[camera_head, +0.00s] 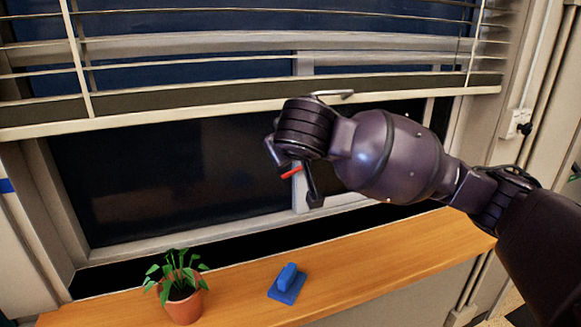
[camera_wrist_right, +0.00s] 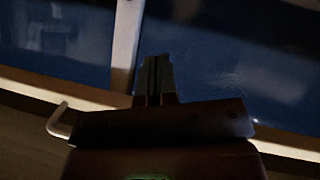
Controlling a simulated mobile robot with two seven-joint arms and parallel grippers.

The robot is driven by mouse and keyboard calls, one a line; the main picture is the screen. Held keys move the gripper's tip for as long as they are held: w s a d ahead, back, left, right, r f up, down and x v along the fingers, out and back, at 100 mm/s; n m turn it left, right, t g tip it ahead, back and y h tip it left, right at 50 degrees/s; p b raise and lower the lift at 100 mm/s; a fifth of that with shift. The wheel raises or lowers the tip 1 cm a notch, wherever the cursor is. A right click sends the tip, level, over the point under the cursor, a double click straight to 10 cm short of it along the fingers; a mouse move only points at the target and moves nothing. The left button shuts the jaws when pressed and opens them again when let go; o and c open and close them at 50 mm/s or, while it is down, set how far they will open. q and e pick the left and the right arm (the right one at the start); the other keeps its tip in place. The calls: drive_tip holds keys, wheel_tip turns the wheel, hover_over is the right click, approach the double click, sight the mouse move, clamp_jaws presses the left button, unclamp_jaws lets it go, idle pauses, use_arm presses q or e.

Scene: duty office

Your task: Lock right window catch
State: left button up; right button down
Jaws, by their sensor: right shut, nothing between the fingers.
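The window (camera_head: 175,180) has dark glass, with a pale upright frame bar (camera_head: 299,196) near its middle. My right arm reaches in from the right and covers part of this bar. My right gripper (camera_wrist_right: 154,78) shows in the right wrist view with its two dark fingers together and nothing between them. The fingers point at the dark glass, just right of the upright bar (camera_wrist_right: 126,45). In the head view the same gripper (camera_head: 314,196) is in front of the window's middle. I cannot make out the right window catch in either view. My left gripper is not in view.
A raised blind (camera_head: 240,108) hangs across the upper window, close above my right wrist. A wooden sill (camera_head: 370,256) runs below. On it stand a potted plant (camera_head: 184,305) and a blue object (camera_head: 287,284). The sill's right part is clear.

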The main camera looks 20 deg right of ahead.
drive_tip(key=shift+r, duration=0.15)
drive_tip(key=s+d+f+p+x, duration=0.1)
drive_tip(key=f+x, duration=0.1)
drive_tip(key=x, duration=1.1)
drive_tip(key=shift+s, duration=0.25)
drive_tip(key=shift+f, duration=0.1)
drive_tip(key=shift+w, duration=0.1)
